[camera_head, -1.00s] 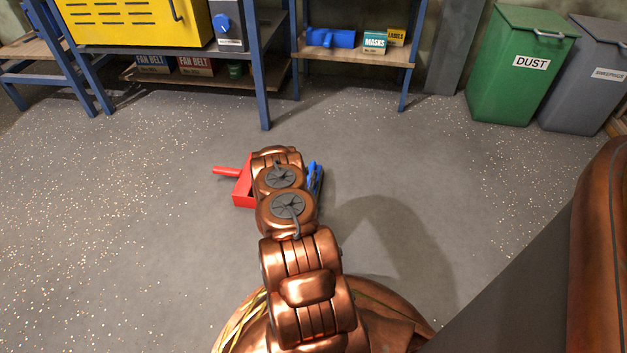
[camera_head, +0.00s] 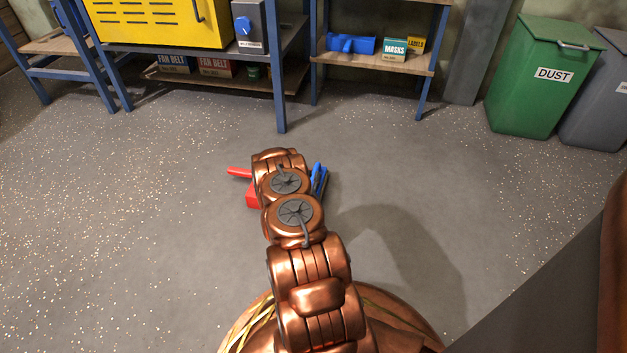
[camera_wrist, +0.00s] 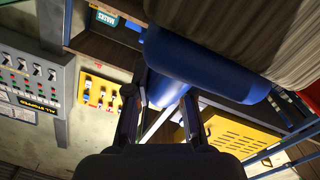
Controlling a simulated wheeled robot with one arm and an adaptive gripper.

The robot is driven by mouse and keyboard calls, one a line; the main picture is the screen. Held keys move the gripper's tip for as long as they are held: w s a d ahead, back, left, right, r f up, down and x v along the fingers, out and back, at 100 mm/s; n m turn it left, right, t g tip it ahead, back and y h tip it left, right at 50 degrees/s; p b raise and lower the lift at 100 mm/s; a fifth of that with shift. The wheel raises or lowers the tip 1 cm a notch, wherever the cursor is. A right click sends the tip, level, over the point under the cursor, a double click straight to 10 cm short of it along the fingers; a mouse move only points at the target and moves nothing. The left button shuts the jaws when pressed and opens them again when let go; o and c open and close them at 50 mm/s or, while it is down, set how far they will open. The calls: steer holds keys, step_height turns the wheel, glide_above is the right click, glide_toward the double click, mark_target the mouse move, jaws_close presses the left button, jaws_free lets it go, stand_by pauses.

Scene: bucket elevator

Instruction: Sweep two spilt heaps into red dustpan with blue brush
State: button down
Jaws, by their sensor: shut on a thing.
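The red dustpan (camera_head: 252,197) lies on the floor in the middle of the head view, partly hidden behind my arm. Its red handle (camera_head: 238,171) points left. The blue brush (camera_head: 318,180) shows just right of my arm, close beside the dustpan. My gripper (camera_wrist: 160,100) is shut on the brush's blue handle; the head view hides the gripper behind my arm. I cannot make out either spilt heap.
Behind stand a blue-framed bench with a yellow cabinet (camera_head: 165,22) and a shelf (camera_head: 375,62) with boxes. A green DUST bin (camera_head: 540,85) and a grey bin (camera_head: 597,105) stand at the right. The speckled floor around the dustpan is open.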

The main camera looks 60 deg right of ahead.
steer(key=shift+s+d+r+p, duration=0.1)
steer(key=shift+s+r+p, duration=0.2)
steer(key=shift+r+p, duration=0.35)
steer(key=shift+s+d+r+p, duration=0.1)
steer(key=shift+s+r+p, duration=0.25)
steer(key=shift+r, duration=0.5)
steer(key=shift+s+d+r+p, duration=0.1)
steer(key=shift+s+r+p, duration=0.15)
steer(key=shift+r+p, duration=0.45)
steer(key=shift+r, duration=0.15)
